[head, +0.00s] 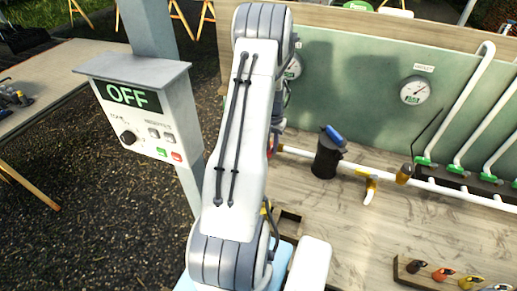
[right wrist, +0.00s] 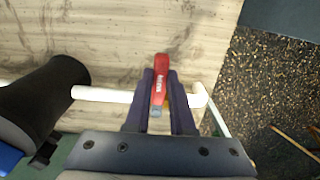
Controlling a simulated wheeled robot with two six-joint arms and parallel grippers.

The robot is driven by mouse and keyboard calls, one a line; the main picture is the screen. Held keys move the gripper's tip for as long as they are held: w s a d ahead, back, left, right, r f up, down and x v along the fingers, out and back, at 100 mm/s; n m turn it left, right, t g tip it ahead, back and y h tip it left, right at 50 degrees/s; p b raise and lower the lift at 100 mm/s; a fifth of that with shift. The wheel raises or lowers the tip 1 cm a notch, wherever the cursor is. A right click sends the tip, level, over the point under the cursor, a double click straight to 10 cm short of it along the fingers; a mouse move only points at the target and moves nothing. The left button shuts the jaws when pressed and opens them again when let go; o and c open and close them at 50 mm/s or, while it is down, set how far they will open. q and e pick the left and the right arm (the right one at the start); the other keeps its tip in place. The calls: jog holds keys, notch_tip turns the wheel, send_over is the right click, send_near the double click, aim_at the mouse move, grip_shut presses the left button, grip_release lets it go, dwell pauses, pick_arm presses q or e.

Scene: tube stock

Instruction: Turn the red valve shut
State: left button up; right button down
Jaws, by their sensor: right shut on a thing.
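The red valve's lever (right wrist: 160,82) shows in the right wrist view, on a white pipe (right wrist: 100,95). It lies crosswise to the pipe, between the fingers of my right gripper (right wrist: 160,92). That gripper is shut on it. In the head view my right arm hides most of the valve; only a small red part (head: 271,147) shows at the arm's edge. My left gripper is in neither view.
A black canister (head: 326,155) with a blue top stands beside the valve on the pipe. A yellow fitting (head: 369,184) and a gauge (head: 414,90) are to the right. A control box (head: 135,105) reading OFF is at left. A tray (head: 400,272) holds colored handles.

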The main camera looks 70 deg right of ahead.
jog(key=shift+d+r, duration=0.1)
jog(key=shift+d, duration=0.05)
dwell(0.3)
jog(key=c, duration=0.8)
grip_release()
jog(key=shift+o, duration=0.2)
notch_tip(320, 180, up, 10)
jog(key=b, duration=0.2)
jog(key=shift+r, duration=0.2)
